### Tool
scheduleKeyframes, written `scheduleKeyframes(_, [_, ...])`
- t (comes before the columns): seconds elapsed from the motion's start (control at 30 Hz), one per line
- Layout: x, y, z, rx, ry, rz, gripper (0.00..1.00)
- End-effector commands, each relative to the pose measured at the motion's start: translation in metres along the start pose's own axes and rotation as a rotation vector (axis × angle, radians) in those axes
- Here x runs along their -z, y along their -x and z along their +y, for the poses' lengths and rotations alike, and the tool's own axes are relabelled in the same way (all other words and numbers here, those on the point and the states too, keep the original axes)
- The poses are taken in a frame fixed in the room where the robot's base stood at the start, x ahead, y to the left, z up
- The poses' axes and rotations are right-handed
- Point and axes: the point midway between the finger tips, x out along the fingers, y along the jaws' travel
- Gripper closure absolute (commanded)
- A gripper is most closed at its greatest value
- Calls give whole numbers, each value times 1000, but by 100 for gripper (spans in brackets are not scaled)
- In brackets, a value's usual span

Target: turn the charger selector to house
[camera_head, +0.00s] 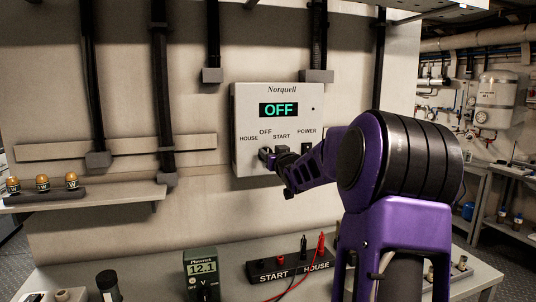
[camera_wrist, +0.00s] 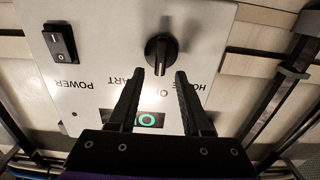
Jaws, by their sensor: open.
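The charger (camera_head: 302,100) is a pale grey wall box marked Norquell. Its green display (camera_head: 279,109) reads OFF. HOUSE, OFF and START are printed around its selector. The selector (camera_wrist: 161,50) is a round black knob with a raised grip, which lies nearly upright in the wrist view, in line with OFF. My gripper (camera_wrist: 159,74) is open, its two black fingers pointing at the knob from either side; I cannot tell whether they touch it. In the head view my gripper (camera_head: 269,156) is at the front of the box and mostly hides the knob.
A black POWER rocker switch (camera_wrist: 60,41) sits beside the selector. Below the box, a bench holds a green meter (camera_head: 201,275) reading 12.1 and a black START/HOUSE terminal block (camera_head: 291,268) with red and black leads. A shelf with brass-coloured parts (camera_head: 42,183) is at left.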

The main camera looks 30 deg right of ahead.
Motion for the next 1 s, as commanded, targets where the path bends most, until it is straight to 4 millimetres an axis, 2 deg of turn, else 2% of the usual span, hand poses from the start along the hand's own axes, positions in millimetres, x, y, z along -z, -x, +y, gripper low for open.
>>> scheduleKeyframes(0.2, [0,-16,0,0,0,0,51])
scheduleKeyframes(0.47, [0,-17,0,0,1,0,51])
scheduleKeyframes(0.5, [0,-17,0,0,1,0,53])
scheduleKeyframes(0.77, [0,-17,0,0,1,0,100])
scheduleKeyframes(1.0, [0,-17,0,0,1,-1,100])
